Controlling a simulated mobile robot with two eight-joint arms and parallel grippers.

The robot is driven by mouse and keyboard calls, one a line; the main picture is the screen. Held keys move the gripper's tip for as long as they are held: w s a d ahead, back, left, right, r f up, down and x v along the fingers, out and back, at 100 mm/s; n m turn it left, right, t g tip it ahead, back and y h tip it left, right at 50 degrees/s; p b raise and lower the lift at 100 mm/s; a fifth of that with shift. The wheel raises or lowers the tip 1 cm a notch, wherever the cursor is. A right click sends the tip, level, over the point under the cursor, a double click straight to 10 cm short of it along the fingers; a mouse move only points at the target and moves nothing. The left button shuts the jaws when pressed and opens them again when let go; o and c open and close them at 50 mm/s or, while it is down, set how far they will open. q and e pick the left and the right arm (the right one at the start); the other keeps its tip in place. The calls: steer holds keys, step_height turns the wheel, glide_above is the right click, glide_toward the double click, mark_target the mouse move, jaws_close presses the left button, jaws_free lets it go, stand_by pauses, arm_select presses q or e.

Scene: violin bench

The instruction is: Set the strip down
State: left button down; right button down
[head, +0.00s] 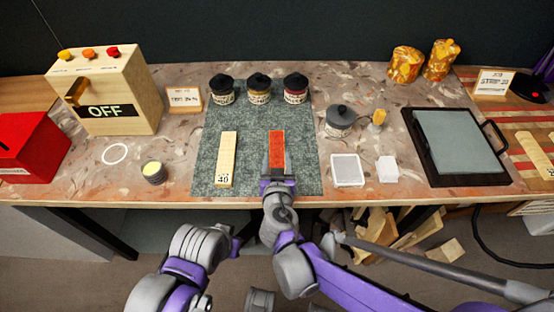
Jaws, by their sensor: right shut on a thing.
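A strip with an orange-red face (277,146) is on or just above the grey-green mat (253,118); I cannot tell if it touches. My right gripper (277,172) is shut on its near end, reaching in from the table's front edge. A pale wooden strip marked 40 (228,158) lies on the mat to the left, apart from the held one. My left arm is folded low in front of the table, and its fingers cannot be made out.
Three dark-lidded jars (258,89) stand at the mat's back. A glue-like pot (340,121), white pads (347,170) and a black-framed tray (455,146) are on the right. A wooden box reading OFF (108,90), a red box (30,147) and a small cup (153,172) are left.

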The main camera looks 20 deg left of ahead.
steer(key=shift+c, duration=1.1)
jaws_free()
steer(key=shift+f, duration=0.15)
steer(key=shift+r, duration=0.25)
steer(key=p+v, duration=0.2)
steer(key=v, duration=1)
steer(key=shift+p, duration=0.3)
